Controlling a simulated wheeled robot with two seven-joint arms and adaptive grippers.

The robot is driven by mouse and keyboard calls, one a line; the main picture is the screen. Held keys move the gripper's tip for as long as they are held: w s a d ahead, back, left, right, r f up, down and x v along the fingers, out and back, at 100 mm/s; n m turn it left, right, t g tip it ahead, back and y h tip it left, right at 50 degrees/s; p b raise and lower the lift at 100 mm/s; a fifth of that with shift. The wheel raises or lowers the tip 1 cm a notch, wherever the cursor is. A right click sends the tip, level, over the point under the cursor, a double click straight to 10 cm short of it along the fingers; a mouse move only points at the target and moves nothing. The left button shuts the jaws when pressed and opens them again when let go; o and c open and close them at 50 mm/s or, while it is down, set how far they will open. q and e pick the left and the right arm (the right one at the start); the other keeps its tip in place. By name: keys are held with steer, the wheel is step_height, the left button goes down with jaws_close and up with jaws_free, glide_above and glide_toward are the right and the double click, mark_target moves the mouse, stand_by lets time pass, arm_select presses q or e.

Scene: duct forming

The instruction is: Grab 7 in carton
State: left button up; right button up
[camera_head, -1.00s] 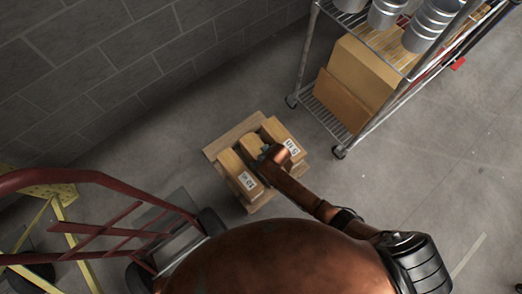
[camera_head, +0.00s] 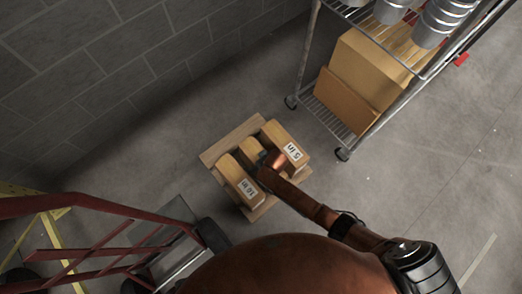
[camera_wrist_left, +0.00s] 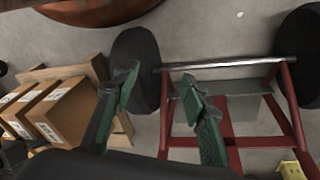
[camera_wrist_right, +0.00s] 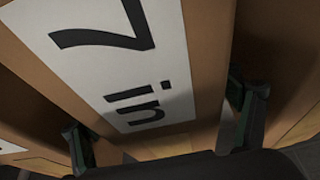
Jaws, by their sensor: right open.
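The 7 in carton (camera_wrist_right: 170,30) fills the right wrist view, its white label reading "7 in". In the head view it is the middle of three cartons (camera_head: 252,148), largely covered by my right gripper (camera_head: 265,168). In the right wrist view my right gripper (camera_wrist_right: 165,115) is open, with one finger on each side of the carton; whether they touch it I cannot tell. My left gripper (camera_wrist_left: 160,85) is open and empty in the left wrist view, with the cartons off to the left. It is not seen in the head view.
A 10 in carton (camera_head: 240,180) and a 5 in carton (camera_head: 285,138) flank the middle one on a wooden pallet (camera_head: 212,154). A red hand truck (camera_head: 115,225) stands at the left. A wire shelf (camera_head: 325,112) with large boxes stands at the right. Open floor lies between.

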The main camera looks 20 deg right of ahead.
steer(key=shift+w+a+f, duration=0.1)
steer(key=shift+w+f, duration=0.1)
steer(key=shift+f, duration=0.3)
steer(key=shift+c, duration=0.6)
steer(key=c, duration=1.7)
steer(key=shift+w+r, duration=0.1)
steer(key=shift+c, duration=0.7)
